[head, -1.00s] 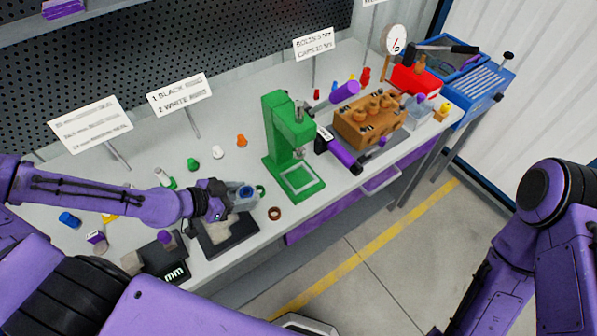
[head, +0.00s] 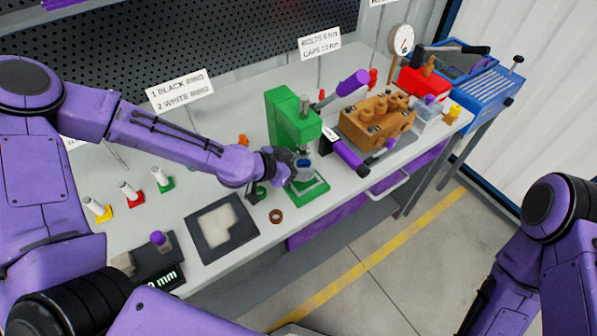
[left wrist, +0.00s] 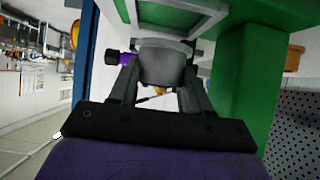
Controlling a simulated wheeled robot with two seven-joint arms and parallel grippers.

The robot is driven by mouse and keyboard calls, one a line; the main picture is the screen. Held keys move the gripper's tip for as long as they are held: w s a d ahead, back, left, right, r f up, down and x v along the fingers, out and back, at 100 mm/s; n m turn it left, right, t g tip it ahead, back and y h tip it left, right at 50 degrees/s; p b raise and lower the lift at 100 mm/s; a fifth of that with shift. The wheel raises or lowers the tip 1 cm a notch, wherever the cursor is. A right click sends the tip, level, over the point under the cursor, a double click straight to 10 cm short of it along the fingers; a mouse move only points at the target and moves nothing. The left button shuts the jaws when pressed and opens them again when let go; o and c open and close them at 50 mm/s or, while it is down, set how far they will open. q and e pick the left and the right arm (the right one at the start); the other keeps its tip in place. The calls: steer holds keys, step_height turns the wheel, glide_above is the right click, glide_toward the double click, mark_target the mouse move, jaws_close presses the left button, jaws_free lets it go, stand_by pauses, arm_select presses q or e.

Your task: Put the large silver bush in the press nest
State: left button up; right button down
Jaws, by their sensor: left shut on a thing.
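My left gripper (head: 298,170) is shut on the large silver bush (head: 303,174), a grey cylinder with a dark opening on top. It holds the bush at the front of the green press (head: 290,115), over the press base (head: 309,191). In the left wrist view the bush (left wrist: 162,65) sits between the two fingers (left wrist: 160,92), with the pale frame of the press nest (left wrist: 175,16) close by. Whether the bush touches the nest cannot be told. My right arm shows at the right, but its gripper is out of view.
A brown ring (head: 276,216) lies in front of the press, and a dark green ring (head: 260,193) lies left of it. A black mat (head: 205,250) lies left.

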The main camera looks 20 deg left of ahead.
arm_select(q)
step_height(320, 180, down, 3)
steer(key=shift+a+f, duration=0.1)
stand_by(0.3)
steer(key=shift+f, duration=0.15)
steer(key=o, duration=1.3)
steer(key=shift+c, duration=0.2)
steer(key=shift+r, duration=0.3)
steer(key=p+v, duration=0.3)
steer(key=v, duration=0.9)
